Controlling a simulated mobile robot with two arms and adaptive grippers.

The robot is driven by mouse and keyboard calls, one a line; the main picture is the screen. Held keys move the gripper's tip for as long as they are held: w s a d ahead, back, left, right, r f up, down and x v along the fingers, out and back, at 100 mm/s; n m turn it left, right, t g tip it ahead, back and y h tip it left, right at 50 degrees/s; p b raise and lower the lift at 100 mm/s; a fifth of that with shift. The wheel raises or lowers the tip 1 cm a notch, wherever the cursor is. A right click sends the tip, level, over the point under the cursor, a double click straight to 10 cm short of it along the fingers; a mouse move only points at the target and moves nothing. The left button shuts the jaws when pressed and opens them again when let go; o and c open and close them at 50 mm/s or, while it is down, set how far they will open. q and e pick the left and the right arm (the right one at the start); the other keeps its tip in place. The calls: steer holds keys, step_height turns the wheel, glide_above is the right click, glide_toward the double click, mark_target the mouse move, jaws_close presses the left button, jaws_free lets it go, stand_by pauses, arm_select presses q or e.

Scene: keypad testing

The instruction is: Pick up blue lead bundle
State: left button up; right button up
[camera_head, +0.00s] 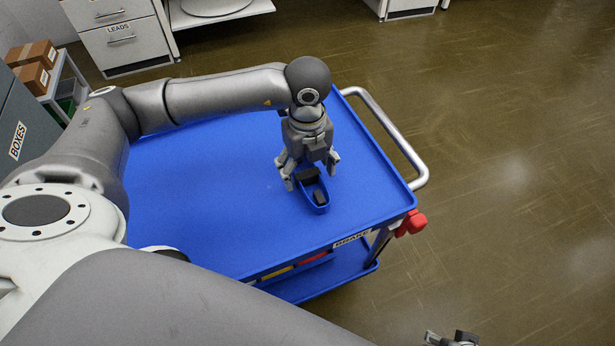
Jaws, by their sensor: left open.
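The blue lead bundle (322,208) lies on the top of the blue cart, right of its middle. It looks like a small blue loop or dish shape with dark parts inside. My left gripper (310,174) points down over it and is open, with a finger on either side of its far part. The gripper hides some of the bundle, and I cannot tell whether the fingers touch it. My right gripper (452,339) is only partly in view at the bottom edge, away from the cart, and its jaws cannot be made out.
The blue cart top (215,205) is otherwise mostly clear. It has a metal handle (405,150) and a red brake part (411,223) on the right. The lower shelf (330,280) holds yellow and red things. A drawer cabinet (122,40) and brown boxes (32,65) stand behind.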

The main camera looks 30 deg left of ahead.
arm_select(q)
steer(key=shift+f, duration=0.95)
steer(key=shift+c, duration=0.2)
steer(key=c, duration=1.1)
steer(key=shift+r, duration=0.15)
